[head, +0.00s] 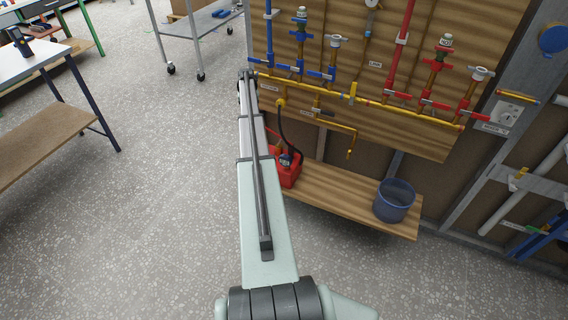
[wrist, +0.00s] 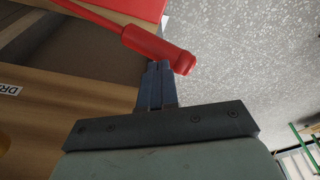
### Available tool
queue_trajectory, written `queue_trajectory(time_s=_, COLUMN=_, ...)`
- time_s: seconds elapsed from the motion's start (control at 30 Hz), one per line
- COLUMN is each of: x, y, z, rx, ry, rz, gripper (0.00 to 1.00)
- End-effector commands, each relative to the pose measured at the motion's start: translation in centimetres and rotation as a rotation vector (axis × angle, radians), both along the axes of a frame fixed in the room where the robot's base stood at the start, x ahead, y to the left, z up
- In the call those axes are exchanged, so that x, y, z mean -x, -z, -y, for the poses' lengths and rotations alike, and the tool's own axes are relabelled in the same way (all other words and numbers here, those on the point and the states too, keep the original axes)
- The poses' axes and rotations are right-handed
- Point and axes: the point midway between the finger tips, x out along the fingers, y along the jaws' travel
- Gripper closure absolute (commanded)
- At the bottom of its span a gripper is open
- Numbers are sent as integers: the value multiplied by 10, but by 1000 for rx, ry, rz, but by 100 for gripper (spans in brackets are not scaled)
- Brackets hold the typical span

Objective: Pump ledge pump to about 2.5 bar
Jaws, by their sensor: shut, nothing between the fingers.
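The red ledge pump (head: 288,173) sits at the left end of the wooden ledge in the head view, partly hidden behind my arm. A dark round part, perhaps its gauge (head: 285,160), shows on it, too small to read. A black hose runs up from it to the pipework. In the wrist view, the pump's red lever (wrist: 150,42) crosses the upper middle, and its thick grip end lies by my fingertips. My gripper (wrist: 159,70) is shut and empty, with its tips at or just beside the lever; I cannot tell whether they touch. The head view does not show the fingers clearly.
A blue bucket (head: 394,201) stands at the ledge's right end. Above, a wooden board (head: 335,128) carries brass, blue and red pipes with valves. A bench (head: 45,130) stands at left and a wheeled trolley (head: 197,30) at the back. The speckled floor left of my arm is clear.

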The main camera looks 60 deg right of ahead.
Motion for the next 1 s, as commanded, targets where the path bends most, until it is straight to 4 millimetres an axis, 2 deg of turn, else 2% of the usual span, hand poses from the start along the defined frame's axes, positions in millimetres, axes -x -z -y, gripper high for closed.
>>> queue_trajectory(time_s=0.17, x=0, y=8, z=0, rx=-1, ry=0, rz=0, gripper=100)
queue_trajectory(time_s=1.0, x=1, y=110, z=0, rx=-2, ry=0, rz=-2, gripper=100)
